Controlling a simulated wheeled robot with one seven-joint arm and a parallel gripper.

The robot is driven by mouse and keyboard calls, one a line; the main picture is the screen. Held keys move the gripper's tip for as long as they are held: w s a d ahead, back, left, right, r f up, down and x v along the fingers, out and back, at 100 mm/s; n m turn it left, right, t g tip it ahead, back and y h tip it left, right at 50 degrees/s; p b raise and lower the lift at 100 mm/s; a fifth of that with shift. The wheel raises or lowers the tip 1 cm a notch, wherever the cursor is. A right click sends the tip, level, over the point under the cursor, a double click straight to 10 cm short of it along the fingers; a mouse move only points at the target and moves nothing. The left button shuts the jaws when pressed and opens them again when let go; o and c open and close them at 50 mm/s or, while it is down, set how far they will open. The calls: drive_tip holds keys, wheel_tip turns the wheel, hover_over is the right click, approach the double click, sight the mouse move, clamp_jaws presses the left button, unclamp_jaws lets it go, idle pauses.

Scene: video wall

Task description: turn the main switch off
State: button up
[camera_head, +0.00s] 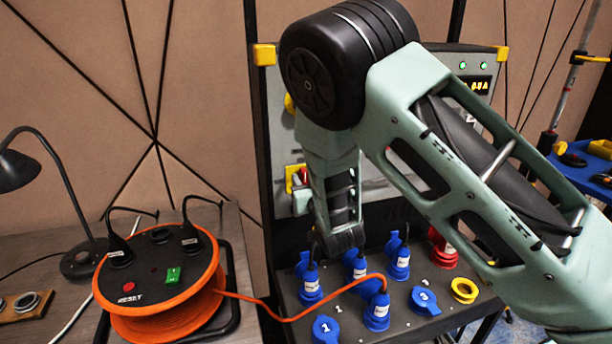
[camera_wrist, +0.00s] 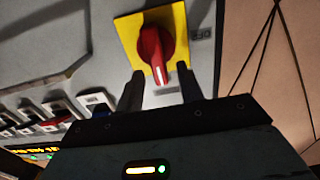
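The main switch is a red rotary knob (camera_wrist: 156,48) on a yellow square plate (camera_wrist: 126,29), set in a grey panel. In the wrist view its long handle points down toward my gripper, with its white-marked tip low. A small label reading OFF, turned over in this view, is beside the plate's right edge. My gripper (camera_wrist: 160,82) is open and empty, its two dark fingers spread either side of the handle's tip. I cannot tell whether they touch it. In the head view a bit of the yellow plate (camera_head: 290,179) shows left of my arm; my arm hides my fingers.
Blue plugs (camera_head: 376,312) and sockets stand on the ledge below the panel. An orange cable reel (camera_head: 165,310) sits on the table at left, its cable running to a plug. A black lamp (camera_head: 18,170) stands far left. Small switches (camera_wrist: 60,108) lie left of my fingers.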

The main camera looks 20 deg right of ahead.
drive_tip(key=shift+w, duration=0.5)
drive_tip(key=shift+s, duration=0.1)
clamp_jaws()
drive_tip(key=shift+f, duration=0.1)
